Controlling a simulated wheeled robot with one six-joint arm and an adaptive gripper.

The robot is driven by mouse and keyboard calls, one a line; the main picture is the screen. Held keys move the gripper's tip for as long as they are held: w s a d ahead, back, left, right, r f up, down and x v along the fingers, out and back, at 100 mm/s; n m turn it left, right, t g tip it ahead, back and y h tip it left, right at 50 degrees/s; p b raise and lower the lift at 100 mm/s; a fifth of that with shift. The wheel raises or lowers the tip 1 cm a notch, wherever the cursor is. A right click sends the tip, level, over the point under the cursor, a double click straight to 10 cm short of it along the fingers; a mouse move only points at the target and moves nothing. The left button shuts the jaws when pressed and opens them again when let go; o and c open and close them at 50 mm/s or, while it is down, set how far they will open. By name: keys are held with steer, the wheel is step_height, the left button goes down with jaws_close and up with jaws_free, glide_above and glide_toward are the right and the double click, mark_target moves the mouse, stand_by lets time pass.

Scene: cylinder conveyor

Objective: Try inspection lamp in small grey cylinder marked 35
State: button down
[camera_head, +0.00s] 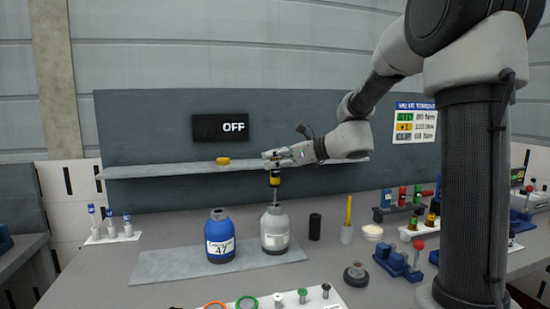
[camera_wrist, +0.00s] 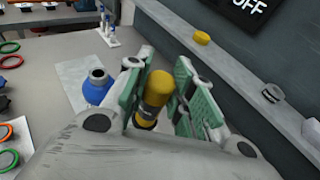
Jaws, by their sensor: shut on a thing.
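My gripper (camera_head: 277,157) is shut on the inspection lamp (camera_head: 275,177), a yellow piece with a dark lower part. The lamp is upright, with its lower end at the mouth of the small grey cylinder (camera_head: 274,230); I cannot tell how deep it reaches. The cylinder has a white label, too small to read. In the wrist view the lamp (camera_wrist: 156,90) sits between the green finger pads, and the grey cylinder is hidden. A blue cylinder (camera_head: 220,245) labelled 47 stands to the left; it also shows in the wrist view (camera_wrist: 97,90).
A dark sign (camera_head: 220,127) reads OFF above a shelf (camera_head: 140,170) holding a yellow object (camera_head: 223,160). A black cylinder (camera_head: 314,227) and a holder with a yellow stick (camera_head: 348,215) stand right of the grey cylinder. A white rack (camera_head: 330,300) is in front.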

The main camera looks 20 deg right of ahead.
steer(key=shift+f, duration=1.35)
stand_by(0.5)
steer(key=shift+r, duration=5.05)
